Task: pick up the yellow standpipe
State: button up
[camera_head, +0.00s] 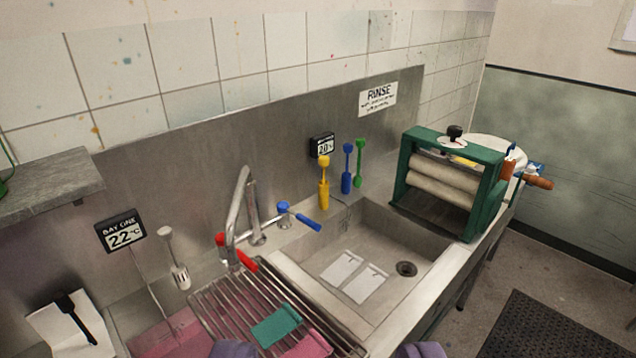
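The yellow standpipe (323,182) stands upright on the back ledge of the steel sink (390,235), near the middle of the view. It has a rounded knob on top, a thin neck and a thicker lower body. A blue standpipe (347,168) and a green standpipe (360,163) stand close to its right. My gripper (326,349) shows only as two purple-grey fingertips at the bottom edge, set wide apart. It looks open, with the drying rack's front part between the tips, and it is well short of the yellow standpipe.
A steel tap (240,210) with red and blue levers stands left of the yellow standpipe. A wire rack (225,302) holds green and pink cloths. A green-framed roller wringer (453,180) stands right. Two white sheets (352,276) lie in the basin.

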aim_at(323, 160)
jog(key=u, duration=0.2)
jog(key=i+l+u, duration=0.25)
jog(key=l+u, duration=0.2)
jog(key=i+l+u, duration=0.2)
jog(key=l+u, duration=0.3)
jog(key=i+l, duration=0.15)
jog(key=l, duration=0.4)
jog(key=i+l+u, duration=0.1)
jog(key=l, duration=0.45)
jog(key=i+l, duration=0.2)
jog(key=l, duration=0.35)
jog(key=i+l+u, duration=0.15)
jog(key=l, duration=0.35)
jog(key=i+l, duration=0.1)
jog(key=l, duration=0.5)
jog(key=i+l+u, duration=0.1)
jog(key=l, duration=0.45)
